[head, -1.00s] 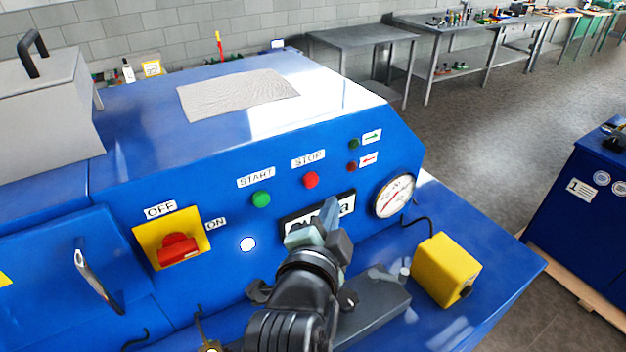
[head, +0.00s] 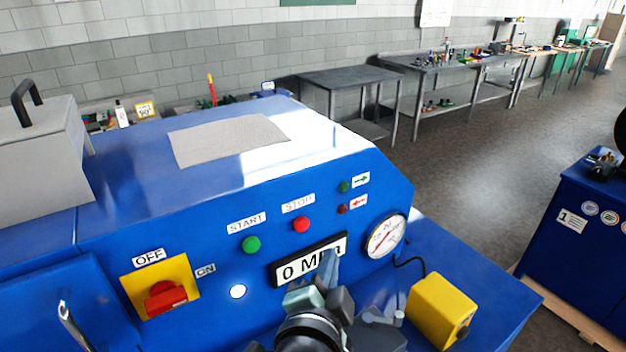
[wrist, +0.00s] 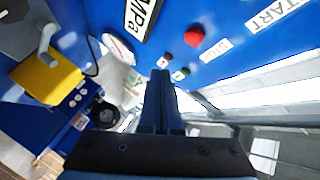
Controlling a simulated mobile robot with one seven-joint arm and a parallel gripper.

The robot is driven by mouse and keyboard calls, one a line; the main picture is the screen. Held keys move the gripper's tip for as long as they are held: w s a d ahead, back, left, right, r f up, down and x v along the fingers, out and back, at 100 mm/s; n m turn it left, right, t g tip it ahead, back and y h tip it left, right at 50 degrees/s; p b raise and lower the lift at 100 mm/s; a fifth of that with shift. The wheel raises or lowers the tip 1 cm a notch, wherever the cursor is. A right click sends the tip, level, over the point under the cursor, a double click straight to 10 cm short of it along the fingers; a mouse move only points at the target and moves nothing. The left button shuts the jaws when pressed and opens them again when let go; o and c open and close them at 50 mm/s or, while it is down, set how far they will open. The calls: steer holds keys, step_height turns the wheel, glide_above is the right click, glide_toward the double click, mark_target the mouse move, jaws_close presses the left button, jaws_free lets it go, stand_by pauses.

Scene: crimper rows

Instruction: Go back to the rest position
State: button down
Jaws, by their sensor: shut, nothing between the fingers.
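My gripper (head: 328,272) is in front of the blue machine's (head: 190,248) sloped panel, just below and partly over the right end of the "0 MPa" display (head: 296,266). Its fingers are together and empty; they also show closed in the wrist view (wrist: 160,80). The green START button (head: 251,244) and red STOP button (head: 301,224) are up and left of the fingers. The red OFF/ON switch (head: 165,297) on its yellow plate is further left. A white lamp (head: 238,291) shows beside it. The round gauge (head: 386,237) is to the right.
A yellow box (head: 440,309) stands on the machine's ledge to the right of my gripper, with a black cable behind it. A grey sheet (head: 228,139) lies on the machine top. Metal tables (head: 350,75) line the back wall. Another blue cabinet (head: 570,240) stands at right, across open floor.

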step_height(320, 180, up, 21)
steer(key=s+n+t+b, duration=0.3)
steer(key=n+t, duration=0.3)
steer(key=t, duration=0.1)
steer(key=s+r+n+t+y, duration=0.1)
steer(key=s+r+n+t, duration=0.1)
steer(key=r, duration=0.5)
steer(key=s+r+n+t+y, duration=0.1)
steer(key=s+r+n+t, duration=0.2)
steer(key=s+r+n, duration=0.2)
step_height(320, 180, up, 2)
steer(key=shift+s+b, duration=0.45)
steer(key=shift+s, duration=0.8)
steer(key=shift+a, duration=0.1)
